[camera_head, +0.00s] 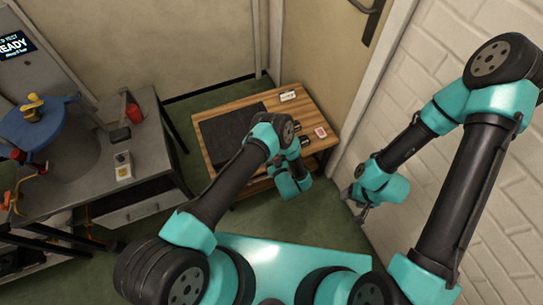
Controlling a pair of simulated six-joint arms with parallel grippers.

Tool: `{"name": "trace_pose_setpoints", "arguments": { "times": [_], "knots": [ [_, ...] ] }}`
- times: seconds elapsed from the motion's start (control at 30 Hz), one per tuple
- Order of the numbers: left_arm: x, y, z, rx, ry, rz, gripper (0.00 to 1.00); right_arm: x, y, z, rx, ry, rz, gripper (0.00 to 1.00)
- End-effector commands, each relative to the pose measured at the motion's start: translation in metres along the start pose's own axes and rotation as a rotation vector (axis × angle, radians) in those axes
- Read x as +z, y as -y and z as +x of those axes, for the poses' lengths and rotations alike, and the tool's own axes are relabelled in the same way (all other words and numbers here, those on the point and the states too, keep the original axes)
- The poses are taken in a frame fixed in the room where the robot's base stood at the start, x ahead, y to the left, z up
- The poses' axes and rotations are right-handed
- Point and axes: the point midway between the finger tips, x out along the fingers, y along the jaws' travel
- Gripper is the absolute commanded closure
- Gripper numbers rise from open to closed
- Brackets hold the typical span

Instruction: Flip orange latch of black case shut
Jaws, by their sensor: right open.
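I cannot make out an orange latch for certain. Small dark objects (304,141) lie at the right of the wooden table, partly behind my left wrist; I cannot tell whether one is the black case. My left gripper (303,184) hangs over the table's front right edge, and its fingers are too hidden to read. My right gripper (357,207) is open and empty, pointing down in front of the white brick wall, to the right of the table and apart from it.
The wooden table (190,119) bears a dark mat (222,130), a white block (288,96) and a red-and-white item (321,132). At left, a grey bench (150,150) holds a blue-lidded cylinder (40,122) and a red bottle (132,108). Green floor is free between them.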

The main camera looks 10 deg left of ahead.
Motion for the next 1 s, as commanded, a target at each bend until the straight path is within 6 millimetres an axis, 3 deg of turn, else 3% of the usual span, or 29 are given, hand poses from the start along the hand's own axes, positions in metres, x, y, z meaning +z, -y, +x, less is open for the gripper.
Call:
{"name": "trace_pose_setpoints", "arguments": {
  "times": [0.47,1.0],
  "knots": [
    [0.0001,0.0001,-0.0003,0.000,0.000,0.000,0.88,0.0000,0.0000,0.0000,0.000,0.000,0.000,0.38],
    [0.0001,0.0002,-0.0004,0.000,0.000,0.000,0.88,0.0000,0.0000,0.0000,0.000,0.000,0.000,0.38]
  ]
}}
